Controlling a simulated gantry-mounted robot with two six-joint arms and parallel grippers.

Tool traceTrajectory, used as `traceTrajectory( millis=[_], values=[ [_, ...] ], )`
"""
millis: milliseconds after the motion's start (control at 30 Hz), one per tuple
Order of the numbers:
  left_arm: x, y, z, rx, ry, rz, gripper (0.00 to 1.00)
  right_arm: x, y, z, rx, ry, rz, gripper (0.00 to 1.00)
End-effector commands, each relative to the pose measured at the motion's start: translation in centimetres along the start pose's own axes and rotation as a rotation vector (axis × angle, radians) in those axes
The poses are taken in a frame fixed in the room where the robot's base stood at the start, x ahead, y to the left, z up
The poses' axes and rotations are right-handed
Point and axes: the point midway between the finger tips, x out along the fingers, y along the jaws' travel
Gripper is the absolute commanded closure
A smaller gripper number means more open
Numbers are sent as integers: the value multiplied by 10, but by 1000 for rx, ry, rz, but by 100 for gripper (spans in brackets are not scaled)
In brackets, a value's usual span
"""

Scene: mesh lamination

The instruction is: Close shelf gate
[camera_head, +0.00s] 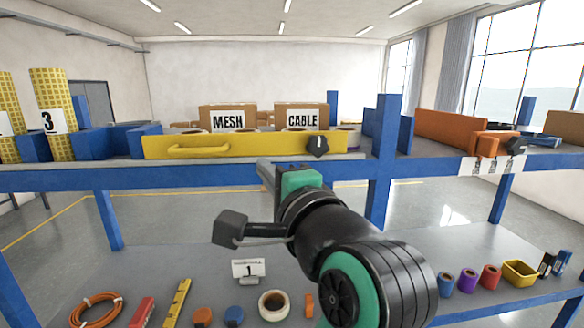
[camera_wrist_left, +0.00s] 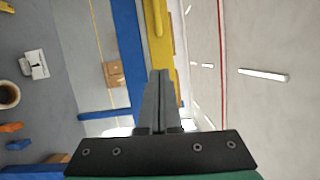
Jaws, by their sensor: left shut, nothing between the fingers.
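The yellow shelf gate (camera_head: 245,149) runs along the front edge of the blue upper shelf, in front of the MESH and CABLE boxes. It has a yellow handle (camera_head: 198,150) at its left part and a black knob (camera_head: 318,146) near its right end. My left gripper (camera_head: 264,172) is just below the gate's middle, its fingers partly hidden by my wrist. In the left wrist view the fingers (camera_wrist_left: 158,75) are shut and empty, pointing toward the yellow gate (camera_wrist_left: 163,50). I cannot tell whether they touch it. My right gripper is out of view.
The blue shelf beam (camera_head: 150,178) runs below the gate, and a blue post (camera_head: 381,190) stands to its right. The lower shelf holds a tape roll (camera_head: 273,305), an orange cable coil (camera_head: 96,309) and several other items.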

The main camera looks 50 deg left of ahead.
Motion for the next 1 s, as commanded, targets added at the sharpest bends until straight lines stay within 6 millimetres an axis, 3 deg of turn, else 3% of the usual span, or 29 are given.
traceTrajectory(
  millis=[200,400,600,1000],
  values=[
    [50,-5,2,3,-6,0,100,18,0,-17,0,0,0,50],
    [78,-4,18,1,-4,-1,100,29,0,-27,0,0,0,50],
    [88,-1,28,2,-1,-1,100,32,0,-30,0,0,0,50],
    [87,0,30,1,0,-1,100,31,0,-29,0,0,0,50]
  ],
)
